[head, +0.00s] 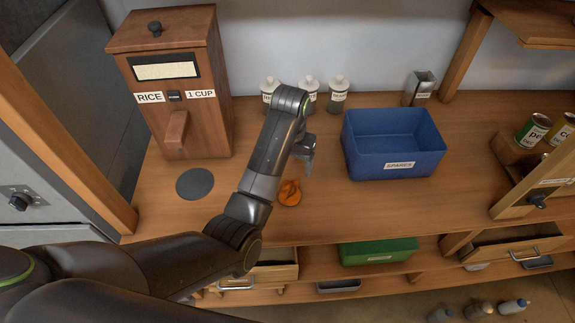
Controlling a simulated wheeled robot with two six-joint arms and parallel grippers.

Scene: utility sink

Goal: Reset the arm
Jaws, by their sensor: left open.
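My left arm reaches in from the lower left over the wooden counter (330,215). My left gripper (307,168) hangs over the counter to the left of the blue bin, with its fingers pointing down. It is open, and I see nothing between its fingers. A small orange object (290,193) lies on the counter just below and left of it, apart from the fingers as far as I can tell. My right gripper is not in view.
A wooden rice dispenser (205,120) stands at the left, with a dark round disc (195,183) before it. Several white-lidded shakers (338,96) stand behind my arm. A blue bin (396,165) labelled "SPARES" stands right. Cans (533,130) stand far right. A green bin (379,251) sits below.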

